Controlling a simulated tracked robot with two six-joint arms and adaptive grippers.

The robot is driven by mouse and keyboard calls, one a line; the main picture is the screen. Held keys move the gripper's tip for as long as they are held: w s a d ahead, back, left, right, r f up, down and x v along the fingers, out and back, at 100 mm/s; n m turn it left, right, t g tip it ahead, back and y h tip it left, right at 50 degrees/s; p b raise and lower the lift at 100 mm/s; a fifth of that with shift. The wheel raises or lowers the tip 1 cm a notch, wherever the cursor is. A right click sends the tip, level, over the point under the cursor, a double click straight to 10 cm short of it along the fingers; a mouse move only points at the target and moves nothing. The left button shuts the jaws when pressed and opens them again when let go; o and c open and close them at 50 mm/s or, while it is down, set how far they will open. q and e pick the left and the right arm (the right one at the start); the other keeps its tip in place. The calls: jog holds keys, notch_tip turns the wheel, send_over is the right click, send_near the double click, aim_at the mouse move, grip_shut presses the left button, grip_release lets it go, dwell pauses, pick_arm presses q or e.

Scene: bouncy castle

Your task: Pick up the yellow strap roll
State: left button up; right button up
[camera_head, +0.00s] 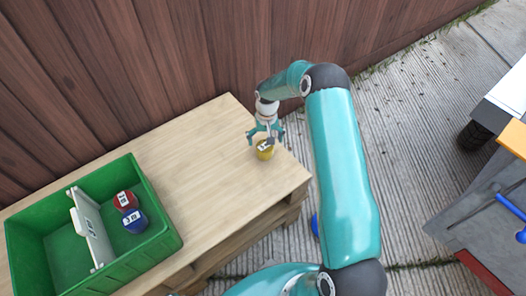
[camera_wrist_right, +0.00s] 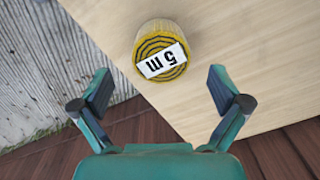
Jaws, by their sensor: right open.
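The yellow strap roll (camera_head: 265,151) stands upright on the wooden table near its right end. In the right wrist view the roll (camera_wrist_right: 161,50) shows a spiral top with a white "5 m" label, ahead of the fingers and between their lines. My right gripper (camera_head: 265,138) is above the roll, pointing down, with its fingers spread; in the wrist view the open gripper (camera_wrist_right: 162,90) has nothing between its fingertips. My left gripper is not in view.
A green crate (camera_head: 165,222) with a white divider (camera_head: 91,228) stands on the table (camera_head: 195,145) at the left. A red roll (camera_head: 125,201) and a blue roll (camera_head: 135,220) sit in its right compartment. A wooden fence (camera_head: 150,60) rises behind. The table's middle is clear.

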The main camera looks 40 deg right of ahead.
aim_at(265, 146)
notch_tip(265, 146, down, 5)
jog(key=shift+a+r, duration=0.1)
jog(key=shift+r, duration=0.05)
jog(key=shift+c, duration=0.2)
jog(key=c, duration=1.3)
